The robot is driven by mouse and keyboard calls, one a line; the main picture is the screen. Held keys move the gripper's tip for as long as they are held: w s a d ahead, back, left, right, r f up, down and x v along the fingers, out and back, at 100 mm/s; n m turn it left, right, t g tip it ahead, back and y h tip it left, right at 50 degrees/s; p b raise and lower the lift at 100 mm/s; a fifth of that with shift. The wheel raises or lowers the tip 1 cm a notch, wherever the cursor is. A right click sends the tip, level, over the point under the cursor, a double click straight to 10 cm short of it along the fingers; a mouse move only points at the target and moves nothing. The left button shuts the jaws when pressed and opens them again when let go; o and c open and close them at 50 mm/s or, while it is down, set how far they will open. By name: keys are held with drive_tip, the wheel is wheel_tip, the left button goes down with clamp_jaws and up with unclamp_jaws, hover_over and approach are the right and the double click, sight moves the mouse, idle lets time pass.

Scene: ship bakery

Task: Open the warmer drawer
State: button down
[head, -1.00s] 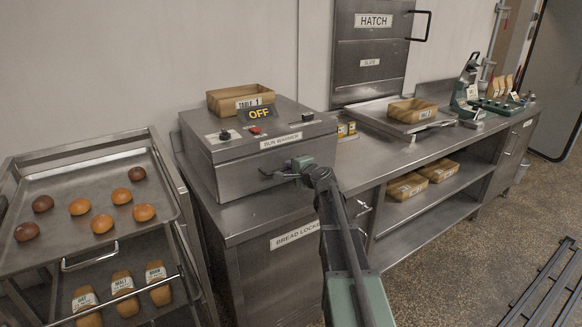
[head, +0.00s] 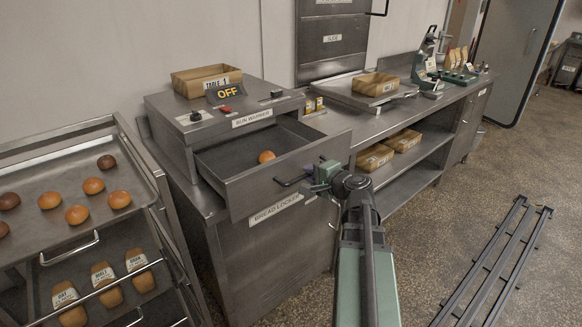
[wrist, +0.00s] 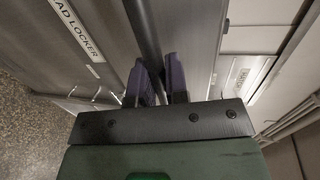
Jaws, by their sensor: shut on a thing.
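The bun warmer (head: 215,108) stands on the steel counter, with an OFF sign on top. Its drawer (head: 262,190) is pulled well out, and one bun (head: 266,157) lies inside it. My gripper (head: 322,178) is at the right part of the drawer's front. It is shut on the dark bar handle (head: 287,182). In the wrist view the purple fingers of my gripper (wrist: 160,85) stand on either side of the dark handle bar (wrist: 148,45).
A rack with a tray (head: 130,177) of buns stands at the left, with labelled loaves below. The bread locker (head: 275,260) is under the drawer. A basket (head: 206,80) sits on the warmer. Floor rails (head: 490,265) lie at the right, with clear floor around them.

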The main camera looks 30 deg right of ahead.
drive_tip(key=shift+f+v, duration=0.15)
drive_tip(key=shift+v, duration=0.55)
drive_tip(key=shift+f+v, duration=0.15)
drive_tip(key=shift+v, duration=0.6)
drive_tip(key=c, duration=1.1)
unclamp_jaws()
drive_tip(key=shift+c, duration=0.2)
drive_tip(key=shift+s, duration=0.1)
